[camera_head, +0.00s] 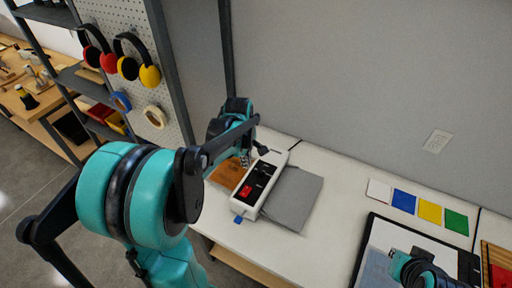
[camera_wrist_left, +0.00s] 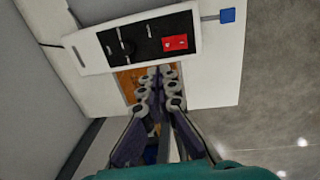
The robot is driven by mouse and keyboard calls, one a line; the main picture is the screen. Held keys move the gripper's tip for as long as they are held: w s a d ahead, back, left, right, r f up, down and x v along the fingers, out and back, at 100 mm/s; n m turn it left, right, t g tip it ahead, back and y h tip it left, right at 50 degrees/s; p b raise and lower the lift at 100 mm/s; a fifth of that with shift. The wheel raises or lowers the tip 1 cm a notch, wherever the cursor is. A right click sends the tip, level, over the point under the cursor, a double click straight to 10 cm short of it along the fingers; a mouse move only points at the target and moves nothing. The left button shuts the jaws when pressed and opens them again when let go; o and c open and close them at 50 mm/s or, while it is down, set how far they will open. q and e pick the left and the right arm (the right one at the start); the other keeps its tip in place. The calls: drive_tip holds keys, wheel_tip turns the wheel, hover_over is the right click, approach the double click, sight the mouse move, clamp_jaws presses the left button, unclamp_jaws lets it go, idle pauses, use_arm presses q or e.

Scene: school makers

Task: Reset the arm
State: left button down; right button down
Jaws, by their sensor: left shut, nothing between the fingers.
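My left arm comes in from the left in the head view. Its gripper (camera_head: 246,160) hangs over the table by a white box with a black panel and a red switch (camera_head: 254,189). In the left wrist view, the left gripper's fingers (camera_wrist_left: 158,76) are together with nothing between them. The white box (camera_wrist_left: 85,58) lies just beyond the fingertips there, with a blue tab (camera_wrist_left: 227,15) at one end. I cannot tell whether the fingertips touch the box. A teal and black part of my right arm shows at the lower right; its fingers cannot be made out.
A brown sheet (camera_head: 224,172) and a grey sheet (camera_head: 292,198) flank the box on the white table (camera_head: 333,222). Coloured cards (camera_head: 429,211) and a dark-framed board (camera_head: 388,235) are to the right. A pegboard (camera_head: 128,24) with ear defenders stands at left.

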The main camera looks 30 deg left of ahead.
use_arm(q)
drive_tip(key=s+d+f+m+t+b, duration=0.2)
drive_tip(key=s+d+m+t+b, duration=0.4)
drive_tip(key=s+d+m, duration=0.6)
drive_tip(key=d+m+b, duration=0.1)
drive_tip(key=m+b, duration=0.1)
drive_tip(key=m, duration=0.4)
drive_tip(key=shift+f+b, duration=0.25)
drive_tip(key=shift+b, duration=0.1)
drive_tip(key=shift+s, duration=0.1)
